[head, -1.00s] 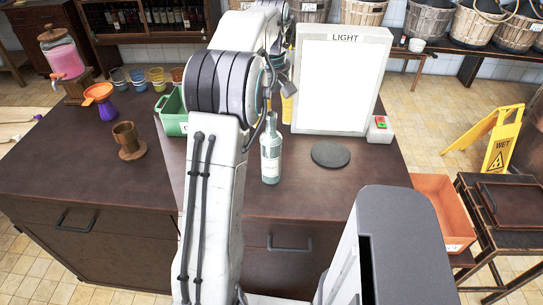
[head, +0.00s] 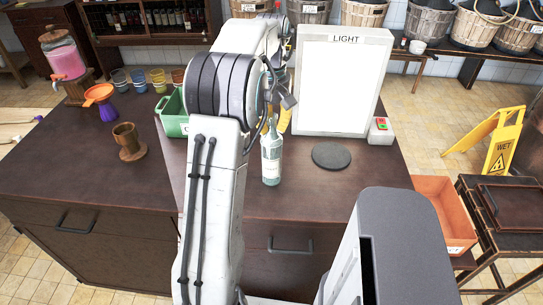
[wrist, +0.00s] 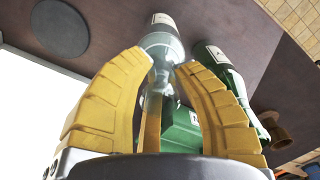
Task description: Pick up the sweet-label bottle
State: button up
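A clear bottle with a pale label (head: 271,160) stands upright on the dark counter, just right of my arm in the head view. A second, greener bottle (wrist: 224,68) with a white label stands close by, just beyond the right finger. It is hidden behind my arm in the head view. I cannot read either label. In the head view my gripper is mostly hidden.
A lit panel (head: 332,85) stands behind the bottle, and a dark round disc (head: 331,156) lies to its right. A green bin (head: 173,115) and a wooden cup (head: 128,142) are left of my arm. The front right counter is clear.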

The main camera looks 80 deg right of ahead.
grip_shut()
jog(key=shift+r+p, duration=1.2)
jog(key=shift+r, duration=3.85)
